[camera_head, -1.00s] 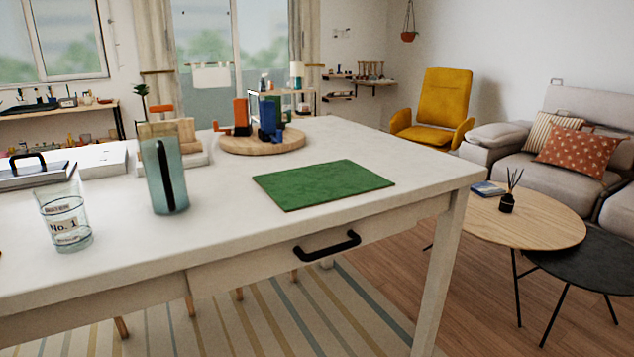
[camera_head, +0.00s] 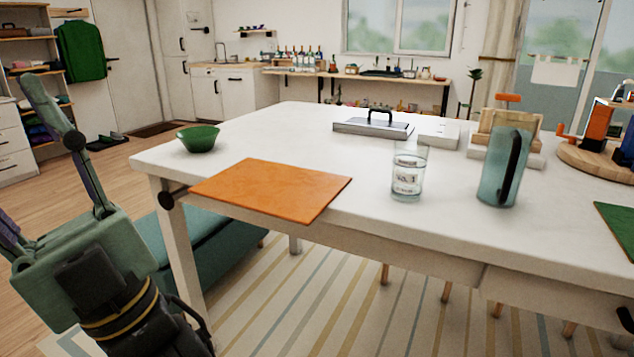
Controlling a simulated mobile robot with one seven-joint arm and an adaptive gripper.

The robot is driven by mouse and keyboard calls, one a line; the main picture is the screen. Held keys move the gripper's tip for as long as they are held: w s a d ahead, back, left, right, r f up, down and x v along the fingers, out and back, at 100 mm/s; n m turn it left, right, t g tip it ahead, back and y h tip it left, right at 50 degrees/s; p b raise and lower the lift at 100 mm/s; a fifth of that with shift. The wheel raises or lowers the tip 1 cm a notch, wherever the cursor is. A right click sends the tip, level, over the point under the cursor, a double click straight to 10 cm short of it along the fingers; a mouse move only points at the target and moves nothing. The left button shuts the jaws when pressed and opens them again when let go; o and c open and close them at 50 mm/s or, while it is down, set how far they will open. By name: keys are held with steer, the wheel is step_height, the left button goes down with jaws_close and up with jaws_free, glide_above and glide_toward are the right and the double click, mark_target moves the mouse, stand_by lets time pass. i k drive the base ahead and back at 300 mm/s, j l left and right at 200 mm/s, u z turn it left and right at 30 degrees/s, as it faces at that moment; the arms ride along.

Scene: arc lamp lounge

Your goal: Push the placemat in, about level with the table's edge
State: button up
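An orange placemat (camera_head: 272,188) lies flat on the white table (camera_head: 330,120), near its left end. Its near side sticks out past the table's front edge, with the near corner hanging over clear air. A green placemat (camera_head: 619,228) lies on the tabletop at the right edge of the picture, partly cut off. My gripper (camera_head: 62,118) is at the lower left, left of the table and apart from the orange placemat. One finger points up and left; the other is mostly out of frame, so its opening is unclear. I see nothing held.
A green bowl (camera_head: 198,139) stands behind the orange placemat. A glass (camera_head: 408,176) and a teal pitcher (camera_head: 503,168) stand to its right. A teal bench (camera_head: 205,255) sits under the table, beside my arm.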

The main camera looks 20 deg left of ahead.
mark_target(299, 195)
steer(key=j+u, duration=0.1)
steer(key=u, duration=0.3)
steer(key=j+u, duration=0.15)
steer(key=u, duration=0.2)
steer(key=i+u, duration=0.1)
steer(key=u, duration=0.3)
steer(key=i+j+u, duration=0.1)
steer(key=u, duration=0.3)
steer(key=i+j, duration=0.3)
steer(key=i, duration=0.05)
